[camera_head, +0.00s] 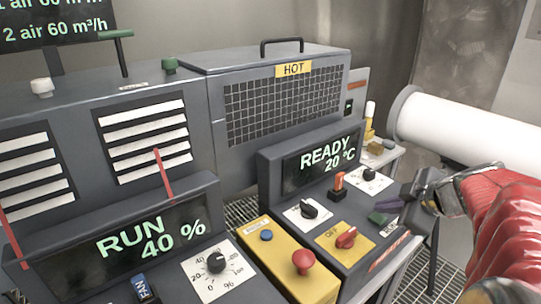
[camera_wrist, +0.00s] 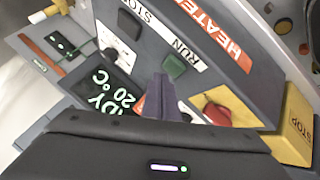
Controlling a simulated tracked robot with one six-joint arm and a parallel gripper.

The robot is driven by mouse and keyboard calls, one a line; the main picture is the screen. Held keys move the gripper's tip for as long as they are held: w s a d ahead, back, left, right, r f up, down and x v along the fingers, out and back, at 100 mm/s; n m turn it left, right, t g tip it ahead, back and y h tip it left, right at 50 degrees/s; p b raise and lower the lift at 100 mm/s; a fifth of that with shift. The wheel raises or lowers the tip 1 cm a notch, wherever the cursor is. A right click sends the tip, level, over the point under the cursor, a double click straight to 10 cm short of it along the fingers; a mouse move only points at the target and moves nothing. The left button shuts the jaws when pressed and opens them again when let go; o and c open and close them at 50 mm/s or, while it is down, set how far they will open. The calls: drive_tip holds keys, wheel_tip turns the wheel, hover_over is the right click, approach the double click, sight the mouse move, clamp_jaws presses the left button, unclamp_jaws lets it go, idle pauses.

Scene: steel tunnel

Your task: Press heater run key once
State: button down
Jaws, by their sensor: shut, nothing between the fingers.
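The heater panel carries a green key (camera_wrist: 175,66) beside the white RUN label (camera_wrist: 184,50) in the wrist view. In the head view the green key (camera_head: 377,217) sits at the panel's right edge, partly covered by my gripper (camera_head: 389,205). My gripper (camera_wrist: 164,88) is shut and empty, its purple-grey fingertips close to the green key. I cannot tell whether they touch it. A dark key (camera_wrist: 130,23) sits by the STOP label. The heater display (camera_head: 322,162) reads READY 20 °C.
A red switch knob (camera_head: 346,237) on a yellow plate and an orange switch (camera_head: 338,182) are close by on the panel. A yellow box with a red stop button (camera_head: 303,260) stands in front. A white pipe (camera_head: 460,125) runs behind my arm.

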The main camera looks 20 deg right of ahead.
sight(382, 221)
drive_tip(key=shift+f, duration=0.1)
idle(0.3)
drive_tip(key=shift+f, duration=0.3)
drive_tip(key=shift+f, duration=0.45)
idle(0.9)
idle(0.4)
drive_tip(key=shift+r, duration=0.9)
drive_tip(key=shift+r, duration=0.1)
drive_tip(key=shift+r, duration=2.45)
